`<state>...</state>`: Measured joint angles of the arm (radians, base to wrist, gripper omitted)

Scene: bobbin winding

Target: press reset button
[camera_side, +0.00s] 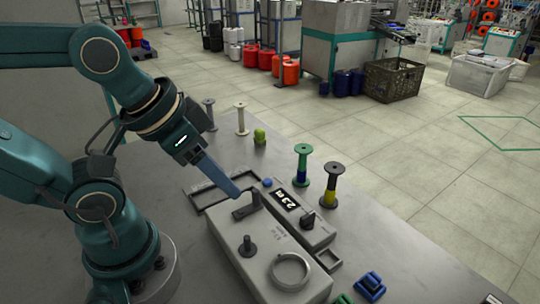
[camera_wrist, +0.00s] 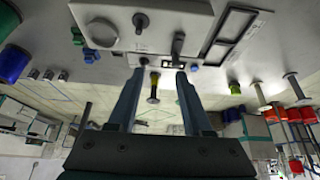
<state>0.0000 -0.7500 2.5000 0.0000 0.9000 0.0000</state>
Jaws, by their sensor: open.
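The grey winder box (camera_side: 262,258) stands on the table with an upright spindle and a dark lever on top. Beside it is the narrow counter box (camera_side: 318,238) with a lit display (camera_side: 286,199) and a black knob (camera_side: 307,220). A small round blue piece (camera_side: 267,182) sits by the display's far end. It looks like a button, but I cannot tell if it is the reset button. My gripper (camera_side: 237,191) is above the winder's far end, near the lever. In the wrist view my gripper (camera_wrist: 160,74) has its fingers apart with nothing held.
A green-and-blue bobbin (camera_side: 302,165) and a yellow-banded bobbin (camera_side: 331,185) stand beyond the counter. A dark empty tray (camera_side: 196,203) lies left of it. Blue pieces (camera_side: 369,287) lie at the front.

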